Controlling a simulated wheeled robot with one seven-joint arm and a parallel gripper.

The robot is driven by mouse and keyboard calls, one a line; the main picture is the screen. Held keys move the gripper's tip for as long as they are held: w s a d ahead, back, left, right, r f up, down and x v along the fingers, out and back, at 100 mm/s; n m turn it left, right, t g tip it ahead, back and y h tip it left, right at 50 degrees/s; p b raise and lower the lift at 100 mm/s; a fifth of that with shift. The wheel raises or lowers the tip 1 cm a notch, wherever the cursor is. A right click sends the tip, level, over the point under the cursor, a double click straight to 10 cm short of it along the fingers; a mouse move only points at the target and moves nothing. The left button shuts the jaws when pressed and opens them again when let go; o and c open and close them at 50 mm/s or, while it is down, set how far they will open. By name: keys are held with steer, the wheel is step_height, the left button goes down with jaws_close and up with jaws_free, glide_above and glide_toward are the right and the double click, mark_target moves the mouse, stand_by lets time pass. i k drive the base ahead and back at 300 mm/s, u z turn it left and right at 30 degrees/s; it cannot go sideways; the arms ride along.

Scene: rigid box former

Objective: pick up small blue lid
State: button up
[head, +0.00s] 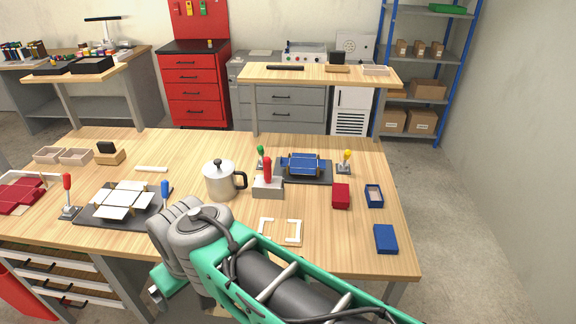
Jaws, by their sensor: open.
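A small blue lid-like block (386,239), closed on top, lies on the wooden table (330,255) near its right front edge. A small open blue box (374,195) with a pale inside sits behind it. My gripper (159,291) is only partly in view at the front edge of the table, low and left of centre, below my grey wrist. It is open, and I see nothing held in it. It is far to the left of the blue lid, and my forearm lies between them. The fingertips are mostly hidden.
A red box (341,196) sits left of the open blue box. A metal pot (220,180), a red-handled block (268,184), white corner pieces (281,231) and a black fixture with white panels (125,202) stand on the table. The right front corner is clear around the lid.

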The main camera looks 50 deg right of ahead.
mark_target(386, 242)
steer(key=u, duration=1.45)
steer(key=k, duration=0.65)
steer(key=z, duration=1.6)
